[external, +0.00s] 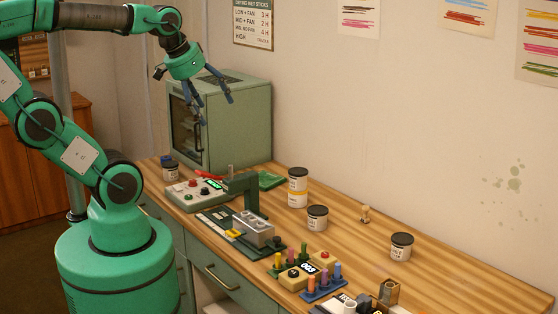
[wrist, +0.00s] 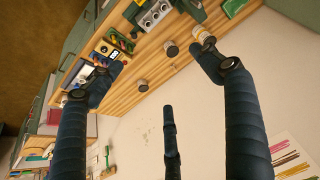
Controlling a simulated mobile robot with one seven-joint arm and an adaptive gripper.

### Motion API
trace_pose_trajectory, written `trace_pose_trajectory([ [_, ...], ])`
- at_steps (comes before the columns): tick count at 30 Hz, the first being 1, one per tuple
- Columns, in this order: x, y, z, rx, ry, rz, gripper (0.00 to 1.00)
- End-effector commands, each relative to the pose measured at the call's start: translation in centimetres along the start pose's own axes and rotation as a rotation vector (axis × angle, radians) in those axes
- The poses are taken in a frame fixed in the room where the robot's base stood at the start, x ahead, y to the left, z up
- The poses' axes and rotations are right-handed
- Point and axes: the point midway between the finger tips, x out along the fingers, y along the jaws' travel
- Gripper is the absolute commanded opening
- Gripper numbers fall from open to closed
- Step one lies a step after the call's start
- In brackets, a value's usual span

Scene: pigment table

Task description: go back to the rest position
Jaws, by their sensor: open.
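My gripper (external: 195,92) is raised in the external view, in front of the green cabinet and above the far left end of the bench. Its dark blue fingers are spread and hold nothing. In the wrist view my gripper (wrist: 155,75) shows its fingers wide apart with only bench and wall beyond them. My arm is bent up from its green base at the left of the external view.
The wooden bench (external: 450,273) runs along the wall. On it stand the green cabinet (external: 237,125), a control box (external: 190,194), a press with a metal block (external: 254,229), jars (external: 401,246) and coloured sticks (external: 311,282). The bench's right part is mostly clear.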

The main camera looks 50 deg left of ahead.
Motion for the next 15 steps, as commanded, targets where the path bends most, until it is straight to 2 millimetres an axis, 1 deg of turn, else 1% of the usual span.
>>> trace_pose_trajectory([
  [4,-0.11,0.11,0.81,-0.003,0.008,0.002,0.78],
  [15,-0.01,0.11,0.89,-0.004,0.009,0.002,0.78],
])
